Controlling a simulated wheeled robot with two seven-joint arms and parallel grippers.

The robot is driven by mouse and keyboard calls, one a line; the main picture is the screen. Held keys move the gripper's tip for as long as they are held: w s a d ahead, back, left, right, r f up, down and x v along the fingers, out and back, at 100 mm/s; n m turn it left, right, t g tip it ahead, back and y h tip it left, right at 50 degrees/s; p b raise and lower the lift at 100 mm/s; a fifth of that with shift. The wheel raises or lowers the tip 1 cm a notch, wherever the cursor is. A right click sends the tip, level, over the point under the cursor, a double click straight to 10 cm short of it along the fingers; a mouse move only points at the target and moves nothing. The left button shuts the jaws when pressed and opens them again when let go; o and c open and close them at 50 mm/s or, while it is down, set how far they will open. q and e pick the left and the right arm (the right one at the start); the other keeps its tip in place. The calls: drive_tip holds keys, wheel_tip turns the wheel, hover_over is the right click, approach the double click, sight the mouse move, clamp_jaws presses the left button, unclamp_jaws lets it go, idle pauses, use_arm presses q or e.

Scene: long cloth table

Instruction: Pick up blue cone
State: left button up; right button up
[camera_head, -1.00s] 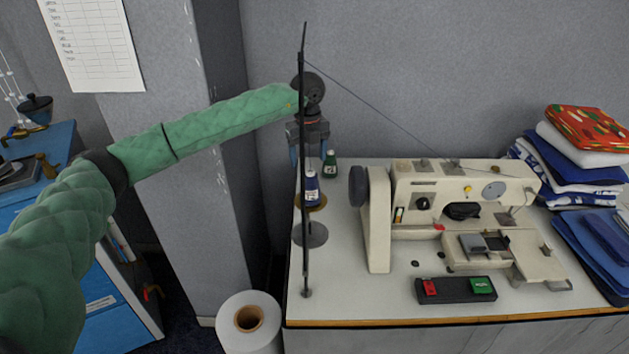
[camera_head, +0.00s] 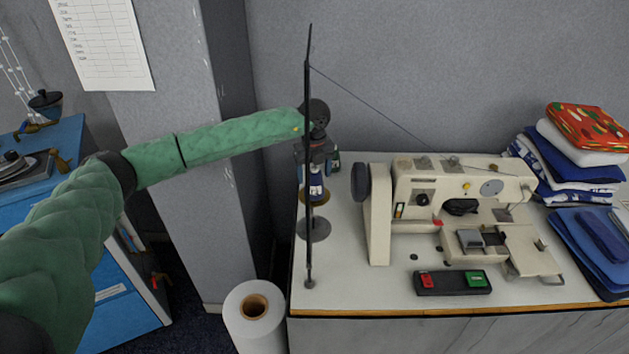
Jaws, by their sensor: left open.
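The blue cone (camera_head: 316,191) of thread stands on a stand at the left end of the white table, behind a thin black pole. Its top is hidden by my left gripper (camera_head: 316,174). My left gripper points down, open, with its fingers at the cone's upper part. I cannot tell whether the fingers touch it. My right gripper is out of view.
The black thread-stand pole (camera_head: 307,120) rises close in front. A sewing machine (camera_head: 455,205) and a switch box (camera_head: 453,282) stand to the right. Folded cloths (camera_head: 572,165) lie at the far right.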

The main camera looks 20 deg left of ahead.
use_arm(q)
drive_tip(key=shift+f, duration=0.2)
drive_tip(key=c, duration=1.2)
drive_tip(key=shift+o, duration=0.2)
